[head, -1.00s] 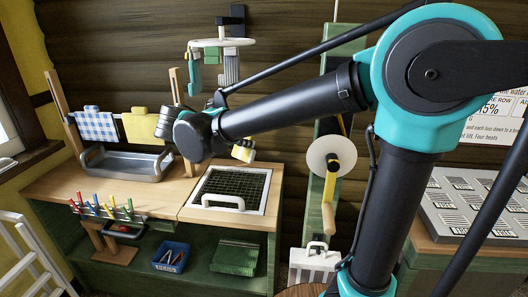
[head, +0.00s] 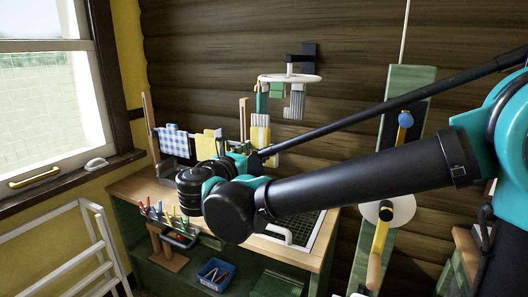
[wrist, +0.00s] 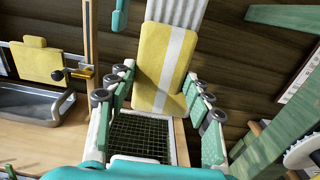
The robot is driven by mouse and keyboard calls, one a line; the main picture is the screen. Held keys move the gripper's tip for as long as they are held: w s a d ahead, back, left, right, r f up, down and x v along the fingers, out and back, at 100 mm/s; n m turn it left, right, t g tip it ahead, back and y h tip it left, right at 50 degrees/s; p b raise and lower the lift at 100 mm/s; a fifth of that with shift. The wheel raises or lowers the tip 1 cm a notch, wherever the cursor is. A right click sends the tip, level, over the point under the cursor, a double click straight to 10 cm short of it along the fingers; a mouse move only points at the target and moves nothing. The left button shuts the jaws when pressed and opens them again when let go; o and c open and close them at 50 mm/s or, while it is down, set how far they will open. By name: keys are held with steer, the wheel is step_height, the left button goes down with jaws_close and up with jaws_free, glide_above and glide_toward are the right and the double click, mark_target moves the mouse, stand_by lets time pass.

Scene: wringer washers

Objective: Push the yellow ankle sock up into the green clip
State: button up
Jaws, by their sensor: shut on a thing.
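The yellow ankle sock (wrist: 163,60) has a white stripe down it and stands upright between the fingers of my gripper (wrist: 160,84). My gripper is shut on its lower part. In the head view the sock (head: 261,133) shows above my wrist, just under the round white hanger (head: 290,78). The green clip (head: 277,90) hangs from this hanger, a little above and to the right of the sock. I cannot tell whether the sock's top touches it. The clip is not clear in the wrist view.
A teal hanging piece (wrist: 120,16) is left of the sock, and a grey ribbed one (wrist: 178,12) is behind its top. A wooden post (wrist: 92,45) and a yellow cloth (wrist: 37,62) are further left. A wire-grid basin (wrist: 140,137) lies below.

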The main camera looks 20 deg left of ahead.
steer(key=w, duration=1.1)
steer(key=shift+w+d, duration=0.4)
steer(key=shift+d, duration=0.05)
stand_by(0.4)
steer(key=shift+r, duration=0.75)
stand_by(1.2)
steer(key=shift+o, duration=0.2)
steer(key=shift+r, duration=2.7)
steer(key=shift+w, duration=0.1)
steer(key=shift+c, duration=0.2)
steer(key=shift+w+r, duration=0.15)
steer(key=c, duration=0.3)
steer(key=shift+c, duration=0.3)
